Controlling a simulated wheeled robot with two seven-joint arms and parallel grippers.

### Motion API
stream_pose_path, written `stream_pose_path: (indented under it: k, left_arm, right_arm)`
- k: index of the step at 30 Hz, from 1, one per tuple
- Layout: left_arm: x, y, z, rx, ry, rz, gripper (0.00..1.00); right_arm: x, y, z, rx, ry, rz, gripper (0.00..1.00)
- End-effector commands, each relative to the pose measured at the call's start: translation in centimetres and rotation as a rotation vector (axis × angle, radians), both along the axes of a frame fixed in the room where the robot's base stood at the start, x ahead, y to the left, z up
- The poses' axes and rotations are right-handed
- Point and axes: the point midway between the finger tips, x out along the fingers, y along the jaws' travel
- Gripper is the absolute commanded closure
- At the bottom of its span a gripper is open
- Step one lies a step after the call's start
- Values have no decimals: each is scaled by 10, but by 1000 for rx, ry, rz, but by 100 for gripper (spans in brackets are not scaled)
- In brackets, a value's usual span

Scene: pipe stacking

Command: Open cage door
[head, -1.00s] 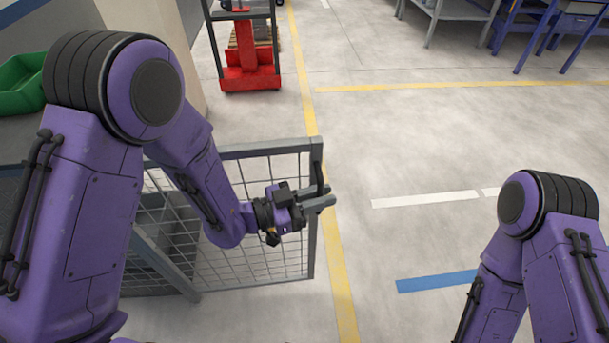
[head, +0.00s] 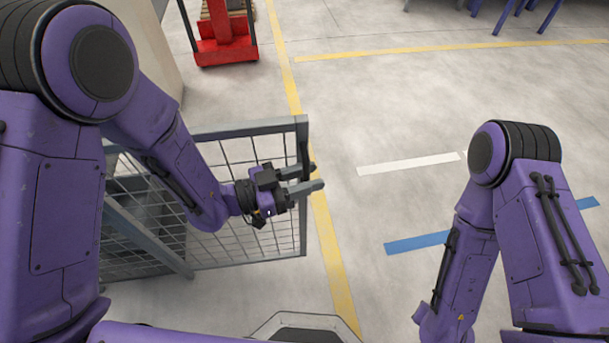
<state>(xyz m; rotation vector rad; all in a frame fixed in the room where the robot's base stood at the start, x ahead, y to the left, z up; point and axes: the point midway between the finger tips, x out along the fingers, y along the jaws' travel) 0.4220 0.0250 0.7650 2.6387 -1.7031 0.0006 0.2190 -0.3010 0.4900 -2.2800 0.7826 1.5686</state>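The cage door (head: 253,127) is a grey frame with wire mesh, left of centre. Its free right edge stands beside the yellow floor line, and a dark upright handle (head: 302,148) shows near its upper right corner. My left gripper (head: 316,177) is at the lower part of this handle, in front of the door's right edge. Its two fingers point right with a small gap between them. Whether they press on the handle is unclear, as the contact is partly hidden. My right arm comes in at the right and its gripper is out of view.
A red pallet truck (head: 225,42) stands at the back left, near a pale pillar (head: 153,45). Blue table legs (head: 515,12) show at the top right. The floor right of the yellow line (head: 322,220) is clear, with white and blue markings.

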Motion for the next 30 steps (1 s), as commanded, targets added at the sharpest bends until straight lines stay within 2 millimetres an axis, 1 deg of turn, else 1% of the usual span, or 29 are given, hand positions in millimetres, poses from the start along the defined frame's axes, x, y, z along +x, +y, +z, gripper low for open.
stream_pose_path:
  k: [2,5,8,12,15,18,22,30]
  left_arm:
    - [0,1,0,0,0,0,65]
    - [-4,11,-1,0,1,3,65]
    - [-13,32,-1,-2,1,6,65]
    - [-27,63,-1,-2,0,7,65]
    - [-35,81,0,-2,0,4,65]
    - [-41,92,0,-2,-1,3,65]
    - [-44,97,0,-1,0,1,65]
    - [-44,97,0,0,0,0,65]
  right_arm:
    - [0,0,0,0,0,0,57]
    - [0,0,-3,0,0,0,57]
    - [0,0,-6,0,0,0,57]
    - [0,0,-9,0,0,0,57]
    - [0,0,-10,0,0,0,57]
    - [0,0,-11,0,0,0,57]
    - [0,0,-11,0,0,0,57]
    - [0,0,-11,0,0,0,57]
